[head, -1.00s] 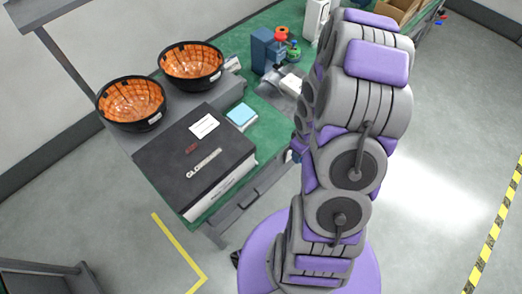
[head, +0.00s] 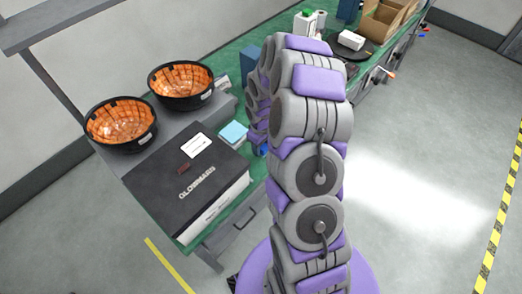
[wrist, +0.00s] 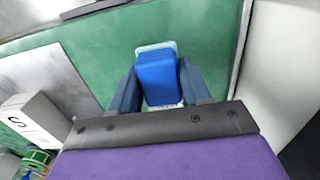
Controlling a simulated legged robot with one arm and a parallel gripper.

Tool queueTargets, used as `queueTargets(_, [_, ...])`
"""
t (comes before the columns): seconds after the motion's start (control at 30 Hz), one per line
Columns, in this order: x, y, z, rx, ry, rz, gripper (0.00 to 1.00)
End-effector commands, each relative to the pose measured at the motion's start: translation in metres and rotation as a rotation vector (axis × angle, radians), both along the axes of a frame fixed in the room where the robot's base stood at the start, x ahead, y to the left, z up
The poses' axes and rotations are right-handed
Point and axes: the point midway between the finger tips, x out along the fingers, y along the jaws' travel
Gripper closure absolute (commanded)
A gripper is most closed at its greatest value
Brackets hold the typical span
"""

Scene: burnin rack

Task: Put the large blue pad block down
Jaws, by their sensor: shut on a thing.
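The large blue pad block (wrist: 156,78) sits between the two dark blue fingers of my gripper (wrist: 158,88) in the wrist view. The gripper is shut on it. A pale teal-white edge shows behind the block's far end and lower side; I cannot tell if the block touches it. Green bench top (wrist: 100,50) lies beyond. In the head view my arm hides most of the gripper; only a small blue patch shows beside the arm, near the pale blue pad stack (head: 233,133).
A large black box (head: 185,185) lies left of the pad stack, with two black bowls with orange insides (head: 120,122) (head: 182,84) behind it. A white box (wrist: 35,118) stands at left in the wrist view. Cardboard boxes (head: 385,20) stand at the bench's far end.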

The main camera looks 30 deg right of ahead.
Motion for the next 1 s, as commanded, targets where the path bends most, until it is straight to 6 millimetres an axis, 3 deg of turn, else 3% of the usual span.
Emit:
queueTargets(0.07, [0.006,0.002,-0.002,0.000,0.000,0.001,0.82])
queueTargets(0.3, [0.003,-0.001,-0.037,0.004,0.004,-0.001,0.82])
queueTargets(0.6, [0.004,-0.001,-0.036,0.003,0.001,0.000,0.82])
queueTargets(0.63, [0.004,-0.001,-0.037,0.003,0.001,0.000,0.52])
queueTargets(0.9, [0.004,0.000,-0.036,0.002,0.001,0.000,0.28])
queueTargets(1.0, [0.004,-0.001,-0.037,0.003,0.000,0.000,0.28])
